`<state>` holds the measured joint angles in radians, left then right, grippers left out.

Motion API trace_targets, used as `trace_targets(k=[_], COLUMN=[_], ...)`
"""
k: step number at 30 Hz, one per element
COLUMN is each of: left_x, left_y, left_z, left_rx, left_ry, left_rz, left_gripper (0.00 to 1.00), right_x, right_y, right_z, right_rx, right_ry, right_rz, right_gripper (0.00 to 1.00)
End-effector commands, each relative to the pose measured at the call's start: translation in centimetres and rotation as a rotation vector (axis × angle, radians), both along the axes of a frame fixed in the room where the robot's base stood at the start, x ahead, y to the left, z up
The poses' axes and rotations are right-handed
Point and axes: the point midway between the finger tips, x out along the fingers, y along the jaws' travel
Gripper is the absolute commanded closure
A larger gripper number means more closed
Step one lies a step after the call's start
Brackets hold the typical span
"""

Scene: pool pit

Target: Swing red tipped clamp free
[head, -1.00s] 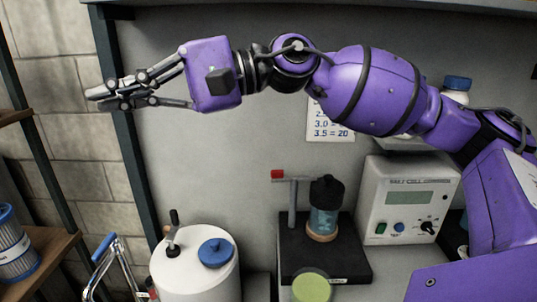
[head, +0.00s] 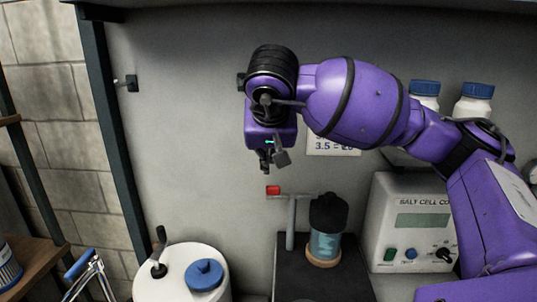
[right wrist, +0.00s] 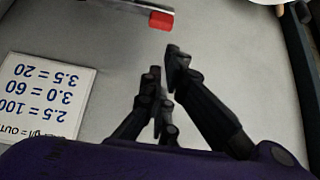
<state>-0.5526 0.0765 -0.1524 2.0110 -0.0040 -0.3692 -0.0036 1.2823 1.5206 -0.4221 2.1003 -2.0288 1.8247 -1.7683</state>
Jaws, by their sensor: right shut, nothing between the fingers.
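The clamp is a thin grey bar (head: 301,196) on an upright grey post (head: 291,225), with a red tip (head: 273,190) at its left end. The bar's right end meets the black cap of a clear cylindrical cell (head: 325,242) on a dark base. My right gripper (head: 268,164) hangs pointing down a little above the red tip, apart from it. In the right wrist view the red tip (right wrist: 161,20) lies just beyond my right fingertips (right wrist: 165,62), which are close together and empty. My left gripper is not in view.
A white salt cell control box (head: 415,225) stands to the right. Two blue-capped bottles (head: 472,106) are behind my arm. A white drum (head: 170,290) with a blue knob and a black handle stands to the left. The wall between drum and post is clear.

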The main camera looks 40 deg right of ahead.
Motion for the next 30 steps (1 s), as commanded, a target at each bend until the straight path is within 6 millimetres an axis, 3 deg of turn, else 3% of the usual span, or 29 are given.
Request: trace_targets(k=[6,12,30], left_x=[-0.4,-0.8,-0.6], left_y=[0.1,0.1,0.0], left_z=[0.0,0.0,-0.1], left_rx=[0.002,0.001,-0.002], left_ry=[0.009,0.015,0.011], left_rz=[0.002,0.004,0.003], left_gripper=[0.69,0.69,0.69], right_x=[2.0,3.1,3.8], right_y=[-1.5,-2.2,-2.2], right_z=[-3.2,-4.7,-5.1], right_rx=[0.002,0.002,0.001], right_ry=[0.004,0.0,0.0], right_rz=[-0.001,0.0,0.023], right_gripper=[1.0,1.0,1.0])
